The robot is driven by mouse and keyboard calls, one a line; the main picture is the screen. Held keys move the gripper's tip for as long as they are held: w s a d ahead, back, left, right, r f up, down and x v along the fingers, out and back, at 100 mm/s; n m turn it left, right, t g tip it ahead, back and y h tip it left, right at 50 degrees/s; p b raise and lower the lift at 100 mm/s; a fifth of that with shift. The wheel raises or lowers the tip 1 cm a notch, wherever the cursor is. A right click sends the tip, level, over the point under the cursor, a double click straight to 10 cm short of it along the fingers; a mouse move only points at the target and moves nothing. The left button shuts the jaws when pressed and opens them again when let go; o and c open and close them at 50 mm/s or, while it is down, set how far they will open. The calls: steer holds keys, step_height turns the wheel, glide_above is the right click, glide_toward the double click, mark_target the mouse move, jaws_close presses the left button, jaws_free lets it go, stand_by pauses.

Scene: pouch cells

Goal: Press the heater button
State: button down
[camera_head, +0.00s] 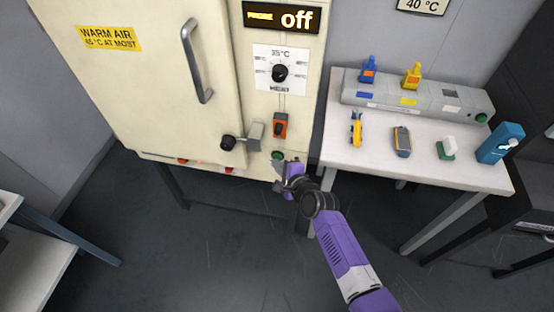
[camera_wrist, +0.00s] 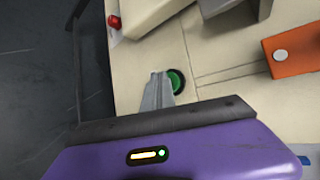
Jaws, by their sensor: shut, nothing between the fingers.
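The heater cabinet (camera_head: 160,80) is cream, with a green round button (camera_head: 277,155) low on its front, below an orange switch. No label on the button is readable. In the wrist view the green button (camera_wrist: 177,80) sits in a dark ring just right of my fingertips. My gripper (camera_head: 279,174) is shut and empty, low in front of the panel. In the wrist view my gripper's fingers (camera_wrist: 158,84) point at the panel and overlap the ring's left edge. I cannot tell whether they touch it.
The orange switch (camera_head: 280,125), a dial (camera_head: 280,73) and a display (camera_head: 282,17) reading "off" are above. A door latch (camera_head: 242,140) juts out left of the button. A red button (camera_head: 229,170) is lower left. A table (camera_head: 375,170) with tools and bottles stands right.

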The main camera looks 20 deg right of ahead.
steer(key=shift+s+a+p, duration=0.3)
steer(key=shift+s+p, duration=0.1)
steer(key=shift+s, duration=0.05)
steer(key=shift+s, duration=0.1)
steer(key=s+a+p, duration=0.2)
steer(key=s+p, duration=0.1)
steer(key=s+a+p, duration=0.1)
steer(key=p, duration=0.1)
steer(key=shift+s+a, duration=0.25)
steer(key=shift+s, duration=0.1)
stand_by(0.5)
